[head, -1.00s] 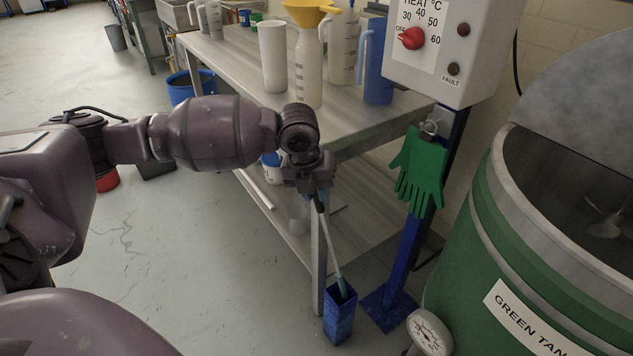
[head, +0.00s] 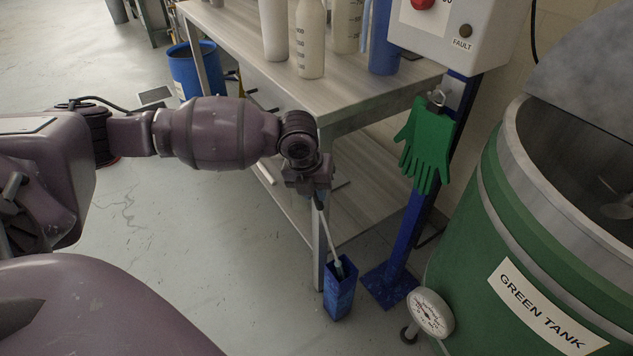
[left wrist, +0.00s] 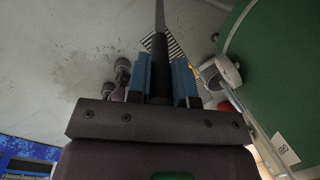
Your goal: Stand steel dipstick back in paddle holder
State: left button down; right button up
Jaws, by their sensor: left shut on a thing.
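The steel dipstick (head: 333,240) is a thin pale rod with a dark handle. My left gripper (head: 317,191) is shut on the handle, and the rod slants down and right from it. In the left wrist view the black handle (left wrist: 159,72) sits between the two blue finger pads, with the rod running away past them. The paddle holder (head: 340,295) is a narrow blue square tube on the floor beside the bench leg. The dipstick's lower end is at the holder's open top and appears to go inside; its tip is hidden. My right gripper is out of view.
A bench (head: 345,95) with jugs and bottles stands behind my left gripper. A blue post (head: 405,240) with a green glove (head: 426,145) is right of the holder. The green tank (head: 480,250) with a dial gauge (head: 430,313) fills the right. Open floor lies left.

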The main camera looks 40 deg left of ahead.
pick_arm(q)
jog(key=shift+x, duration=0.9)
jog(key=shift+s+f+b, duration=0.1)
jog(key=shift+f+b, duration=0.25)
jog(key=shift+f, duration=0.5)
jog(key=shift+s+f+b, duration=0.15)
jog(key=shift+f+b, duration=0.15)
jog(key=shift+f, duration=0.55)
jog(key=x, duration=0.2)
jog(key=s+b+x, duration=0.1)
jog(key=x, duration=0.1)
jog(key=shift+w+a+f, duration=0.15)
jog(key=shift+a+f, duration=0.05)
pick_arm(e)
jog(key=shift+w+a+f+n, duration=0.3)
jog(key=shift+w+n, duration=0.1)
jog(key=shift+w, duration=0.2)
pick_arm(q)
jog(key=c, duration=0.9)
grip_release()
